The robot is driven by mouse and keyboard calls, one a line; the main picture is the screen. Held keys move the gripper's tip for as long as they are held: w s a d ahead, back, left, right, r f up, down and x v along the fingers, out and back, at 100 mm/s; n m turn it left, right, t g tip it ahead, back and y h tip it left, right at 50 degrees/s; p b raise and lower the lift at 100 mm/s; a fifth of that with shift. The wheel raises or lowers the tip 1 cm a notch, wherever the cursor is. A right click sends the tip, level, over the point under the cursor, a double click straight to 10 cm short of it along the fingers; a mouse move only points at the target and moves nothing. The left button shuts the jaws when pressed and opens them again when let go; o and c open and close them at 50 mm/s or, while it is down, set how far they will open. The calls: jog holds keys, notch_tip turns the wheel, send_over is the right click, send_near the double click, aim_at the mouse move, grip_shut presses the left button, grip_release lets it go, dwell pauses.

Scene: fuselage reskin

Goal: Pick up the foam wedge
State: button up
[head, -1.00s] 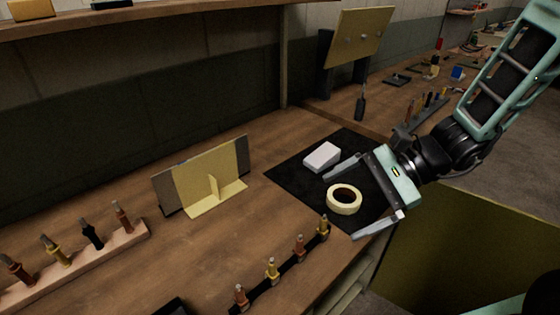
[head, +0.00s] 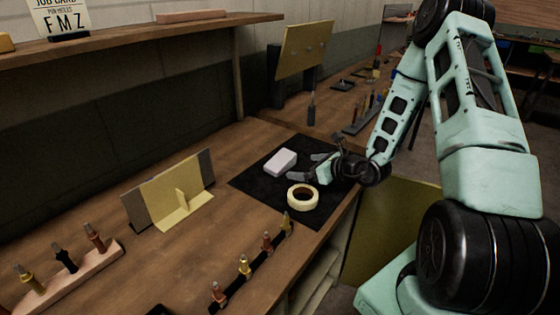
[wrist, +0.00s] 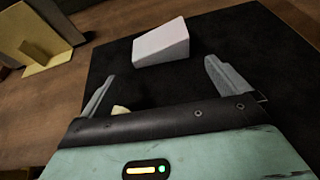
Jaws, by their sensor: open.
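The foam wedge (head: 281,162) is a pale grey-white block with a sloping top. It lies on the black mat (head: 243,181) on the wooden bench. In the wrist view the wedge (wrist: 161,44) sits beyond my fingertips, roughly between their lines. My gripper (head: 309,166) is open and empty, low over the mat, to the right of the wedge and apart from it. Both fingers show in the wrist view (wrist: 160,70), pointing toward the wedge. Nothing hides the wedge.
A roll of cream tape (head: 302,198) lies on the mat close to my gripper. A strip of several upright tools (head: 249,271) runs along the bench's front. A yellow bracketed panel (head: 172,193) stands left of the mat. Bare bench lies between the panel and tool strip.

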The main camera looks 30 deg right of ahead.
aim_at(287, 163)
jog(key=x, duration=0.4)
jog(key=shift+w+p, duration=0.1)
jog(key=shift+p, duration=0.25)
jog(key=p+x, duration=0.1)
jog(key=x, duration=0.3)
jog(key=shift+w+a+r+p, duration=0.1)
jog(key=shift+a+r+p, duration=0.05)
jog(key=shift+p, duration=0.2)
jog(key=shift+w+a+f, duration=0.1)
jog(key=shift+w+f, duration=0.15)
jog(key=shift+w, duration=0.25)
jog(key=c, duration=0.7)
